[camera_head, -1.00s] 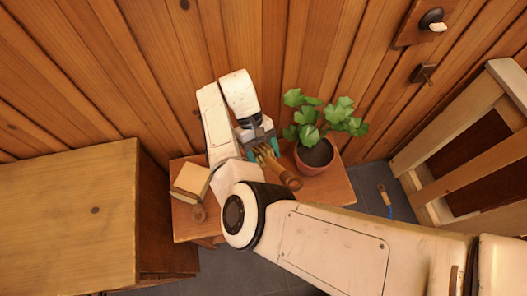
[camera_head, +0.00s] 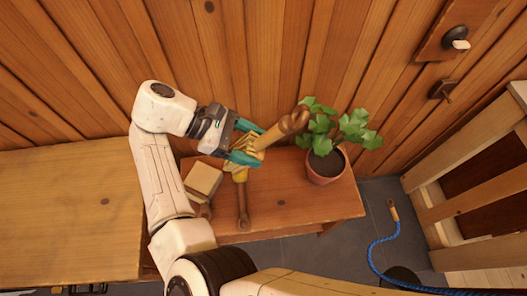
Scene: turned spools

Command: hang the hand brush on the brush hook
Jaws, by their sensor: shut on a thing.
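My gripper (camera_head: 252,142), with teal fingers, is shut on a brush with straw-coloured bristles and a turned brown wooden handle, which I take for the hand brush (camera_head: 288,127). Its handle points up and right, above the small table and left of the plant. The fingers partly hide the bristle end. On the wall at the upper right, a small square wooden plate with a short peg (camera_head: 442,90) sits below a board with a dark round mount and pale-ended peg (camera_head: 458,40). I cannot tell which is the brush hook. Both are well right of my gripper.
The table (camera_head: 300,205) bears a potted plant (camera_head: 328,163), a tan block (camera_head: 203,179) and another brown-handled tool (camera_head: 242,205). A wooden cabinet (camera_head: 70,220) stands left. A slatted wooden frame (camera_head: 460,190) stands right. A blue rope (camera_head: 372,250) lies on the dark floor.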

